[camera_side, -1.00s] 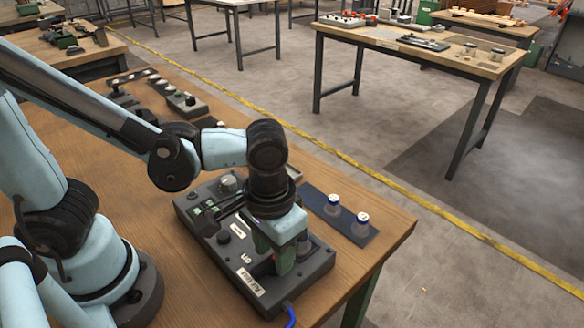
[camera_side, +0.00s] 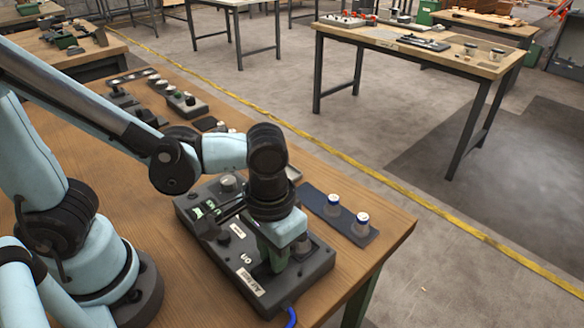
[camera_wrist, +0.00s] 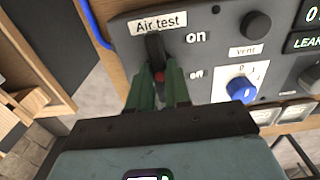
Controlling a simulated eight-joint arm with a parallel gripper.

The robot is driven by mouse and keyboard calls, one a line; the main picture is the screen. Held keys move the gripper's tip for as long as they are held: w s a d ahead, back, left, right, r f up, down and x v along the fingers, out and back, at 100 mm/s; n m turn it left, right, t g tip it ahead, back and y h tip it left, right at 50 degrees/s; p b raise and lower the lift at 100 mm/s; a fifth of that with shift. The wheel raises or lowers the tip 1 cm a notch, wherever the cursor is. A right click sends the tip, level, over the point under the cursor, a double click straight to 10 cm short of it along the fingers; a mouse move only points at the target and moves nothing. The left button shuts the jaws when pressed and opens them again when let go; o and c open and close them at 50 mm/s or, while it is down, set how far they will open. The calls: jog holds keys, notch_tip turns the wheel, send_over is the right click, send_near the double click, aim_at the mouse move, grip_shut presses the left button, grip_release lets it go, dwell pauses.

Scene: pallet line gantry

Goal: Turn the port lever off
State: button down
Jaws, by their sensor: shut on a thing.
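The grey control panel (camera_side: 215,250) lies on the wooden bench. In the wrist view its "Air test" label (camera_wrist: 158,23) is above a dark lever (camera_wrist: 154,47), with "on" and "off" printed to the right. The lever runs down from near "on" to between my gripper's green fingers, where a small red patch shows. My gripper (camera_wrist: 160,88) is shut on the lever. In the side view my gripper (camera_side: 277,262) is down at the panel's near right part and hides the lever.
A blue knob (camera_wrist: 240,88) under a "Vent" label and a black knob (camera_wrist: 256,24) sit close to the right of the lever. A dark mat (camera_side: 338,215) with two white-and-blue pieces lies beside the panel. A blue hose (camera_side: 291,316) leaves the panel's near edge.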

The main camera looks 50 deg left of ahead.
jog(key=shift+n, duration=0.3)
jog(key=n, duration=0.3)
jog(key=shift+n, duration=0.4)
jog(key=n, duration=0.4)
jog(key=shift+n, duration=0.3)
jog(key=n, duration=0.8)
jog(key=shift+n, duration=0.3)
jog(key=c, duration=1.1)
grip_release()
jog(key=shift+o, duration=0.2)
jog(key=shift+r, duration=0.1)
notch_tip(320, 180, up, 12)
